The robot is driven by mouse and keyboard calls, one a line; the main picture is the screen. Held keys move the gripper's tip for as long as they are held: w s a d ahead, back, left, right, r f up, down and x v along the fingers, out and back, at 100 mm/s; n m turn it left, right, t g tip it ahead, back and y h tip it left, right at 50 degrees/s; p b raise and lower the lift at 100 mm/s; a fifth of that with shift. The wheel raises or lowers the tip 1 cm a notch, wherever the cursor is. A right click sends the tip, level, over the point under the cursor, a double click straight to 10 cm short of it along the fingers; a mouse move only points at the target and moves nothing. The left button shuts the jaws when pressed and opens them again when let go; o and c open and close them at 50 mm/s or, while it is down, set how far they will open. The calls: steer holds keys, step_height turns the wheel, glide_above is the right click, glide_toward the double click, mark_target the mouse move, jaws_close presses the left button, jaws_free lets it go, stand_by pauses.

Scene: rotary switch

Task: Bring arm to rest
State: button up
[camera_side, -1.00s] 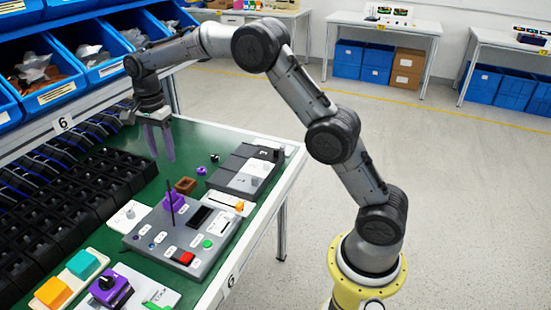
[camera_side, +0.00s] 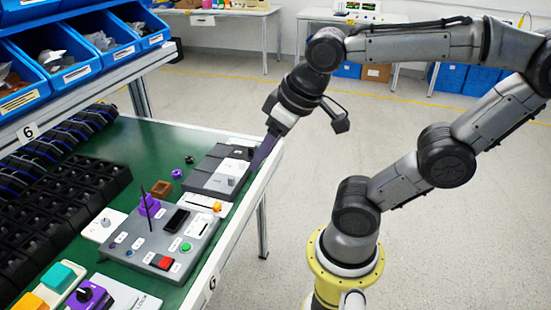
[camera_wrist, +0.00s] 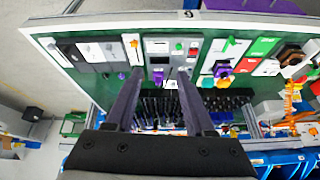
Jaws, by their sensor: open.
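My gripper (camera_side: 264,152) is at the right edge of the green workbench (camera_side: 150,142) in the side view, tilted, its purple fingers pointing down and left beside the grey module. In the wrist view my gripper (camera_wrist: 152,90) shows two purple fingers spread apart with nothing between them. The grey control panel (camera_side: 200,240) with a purple rotary switch (camera_side: 149,206), a red button (camera_side: 165,263) and a green button (camera_side: 185,247) lies on the bench. The panel (camera_wrist: 172,47) also shows between the fingers in the wrist view. I cannot tell whether the fingertips touch anything.
A grey module with a white top (camera_side: 228,170) lies close to my fingers. Black racks (camera_side: 60,200) line the bench's left side, below blue bins (camera_side: 70,60). A purple knob box (camera_side: 88,298) stands at the front. Open floor (camera_side: 300,200) lies right of the bench.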

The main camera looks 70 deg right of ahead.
steer(key=shift+s+f+n, duration=0.6)
steer(key=shift+s+f, duration=0.15)
steer(key=shift+s, duration=0.3)
